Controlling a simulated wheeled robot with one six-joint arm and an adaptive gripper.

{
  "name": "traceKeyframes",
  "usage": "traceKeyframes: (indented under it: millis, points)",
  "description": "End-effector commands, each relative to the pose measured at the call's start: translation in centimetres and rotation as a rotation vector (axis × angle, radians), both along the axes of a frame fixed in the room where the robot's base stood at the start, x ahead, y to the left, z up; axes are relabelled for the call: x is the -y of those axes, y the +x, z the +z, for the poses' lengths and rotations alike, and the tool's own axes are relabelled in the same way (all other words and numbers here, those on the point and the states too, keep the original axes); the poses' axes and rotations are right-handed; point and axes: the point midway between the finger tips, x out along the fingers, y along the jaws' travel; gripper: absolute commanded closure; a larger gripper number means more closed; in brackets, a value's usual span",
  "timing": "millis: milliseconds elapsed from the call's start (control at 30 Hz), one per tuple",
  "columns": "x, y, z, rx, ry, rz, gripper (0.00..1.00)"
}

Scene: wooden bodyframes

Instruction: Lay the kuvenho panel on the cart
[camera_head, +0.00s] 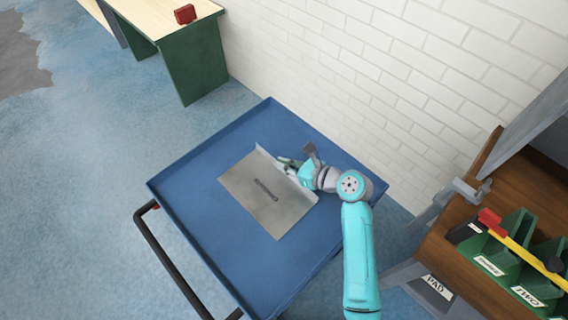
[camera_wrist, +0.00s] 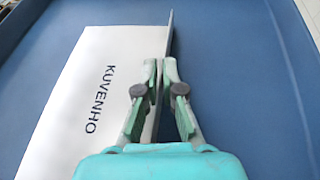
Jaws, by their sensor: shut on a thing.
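The kuvenho panel (camera_head: 262,198) is a flat grey-white sheet with a raised edge at its upper right. It lies over the blue cart (camera_head: 181,193), within the tray's rim; I cannot tell whether it touches the tray floor. In the wrist view the panel (camera_wrist: 85,75) shows its printed name to the left of my gripper (camera_wrist: 165,62). My gripper also shows in the head view (camera_head: 281,164), at the panel's raised edge. Its fingers are shut on that edge, which stands upright between them.
The cart's black handle (camera_head: 168,262) is at the lower left. A white brick wall (camera_head: 400,85) runs behind the cart. A wooden workbench (camera_head: 440,240) with green bins (camera_head: 515,265) stands at the right. A green-sided table (camera_head: 193,65) with a red object (camera_head: 185,14) stands at the upper left.

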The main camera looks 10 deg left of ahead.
Motion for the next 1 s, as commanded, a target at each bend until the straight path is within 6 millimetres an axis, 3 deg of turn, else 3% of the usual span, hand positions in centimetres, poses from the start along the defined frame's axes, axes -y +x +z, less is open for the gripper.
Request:
traceKeyframes:
  millis: [200, 233, 300, 667, 833, 1000]
  points:
    - [0.0, 0.0, -0.1, 0.002, 0.001, -0.001, 1.0]
    - [0.0, 0.0, -0.2, 0.002, 0.0, -0.001, 0.86]
    - [0.0, 0.0, -0.2, 0.001, -0.001, -0.001, 0.69]
    - [0.2, -0.1, -0.1, 0.002, 0.0, -0.001, 0.68]
    - [1.8, -0.8, 0.5, 0.002, 0.0, -0.004, 0.68]
    - [4.6, -2.2, 1.8, 0.002, 0.001, -0.005, 0.68]
